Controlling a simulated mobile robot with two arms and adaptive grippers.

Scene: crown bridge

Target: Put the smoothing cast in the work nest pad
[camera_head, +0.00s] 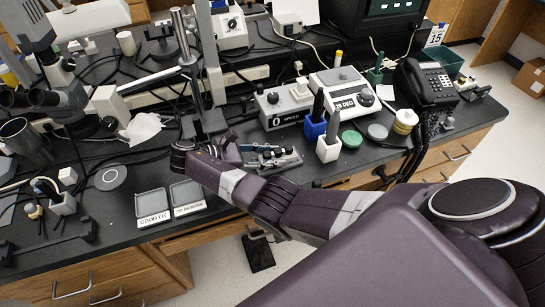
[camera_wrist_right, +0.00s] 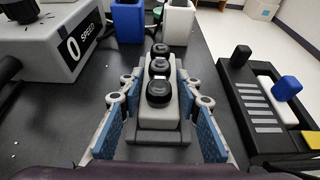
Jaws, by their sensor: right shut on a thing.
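My right gripper (camera_head: 277,158) is low over the bench in the head view, pointing right. In the right wrist view its blue-padded fingers (camera_wrist_right: 160,105) flank the smoothing cast (camera_wrist_right: 158,118), a pale narrow block with three round black tops in a row. The gripper is shut on it. A dark base shows under the block's near end; I cannot tell whether the cast touches the bench. I cannot make out for certain which thing is the work nest pad; a grey disc with a pale ring (camera_head: 110,177) lies at the left. My left gripper is not in view.
The speed control box (camera_head: 285,105) stands close behind the right gripper. Blue holder (camera_head: 315,128) and white holder (camera_head: 328,148) are to its right. A telephone (camera_head: 425,82) stands further right.

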